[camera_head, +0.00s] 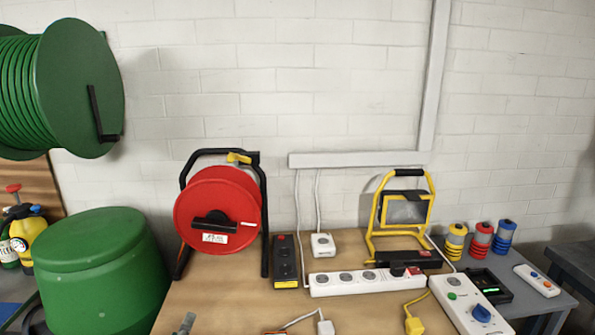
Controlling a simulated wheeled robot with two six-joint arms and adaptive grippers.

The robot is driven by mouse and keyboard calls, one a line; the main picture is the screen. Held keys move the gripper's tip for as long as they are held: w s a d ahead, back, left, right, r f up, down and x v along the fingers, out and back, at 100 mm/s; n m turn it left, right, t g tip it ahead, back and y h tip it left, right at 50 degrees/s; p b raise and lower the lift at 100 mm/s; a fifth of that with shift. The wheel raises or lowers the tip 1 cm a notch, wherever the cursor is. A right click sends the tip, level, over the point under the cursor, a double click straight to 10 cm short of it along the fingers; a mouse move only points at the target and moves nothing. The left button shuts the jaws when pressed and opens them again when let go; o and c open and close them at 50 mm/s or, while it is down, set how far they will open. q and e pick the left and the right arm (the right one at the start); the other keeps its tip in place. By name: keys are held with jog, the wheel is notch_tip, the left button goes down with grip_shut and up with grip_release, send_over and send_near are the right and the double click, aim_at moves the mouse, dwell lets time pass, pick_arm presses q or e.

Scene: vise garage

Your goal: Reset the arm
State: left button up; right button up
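Neither of my grippers can be made out in the head view, and no arm of mine shows clearly. A small grey object (185,323) is cut off by the bottom edge at the left of the wooden workbench (225,305); I cannot tell what it is.
On the bench are a red cable reel (218,195), a black power box (285,262), a white power strip (350,285), a yellow work light (403,210) and a white control box (470,303). Left are a green barrel (100,275) and a green hose reel (75,85).

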pick_arm(q)
jog(key=s+a+f+m+g, duration=0.1)
jog(key=s+f+m+g, duration=0.65)
jog(key=s, duration=0.65)
jog(key=s+a+f+m+g, duration=0.2)
jog(key=s+f+m+g, duration=0.45)
jog(key=s+f, duration=0.65)
jog(key=s+a+f, duration=0.1)
jog(key=s+f, duration=0.1)
jog(key=f, duration=0.9)
jog(key=s+a+f, duration=0.1)
jog(key=f, duration=0.9)
jog(key=s+f, duration=1)
jog(key=s, duration=0.3)
jog(key=shift+f+g, duration=0.3)
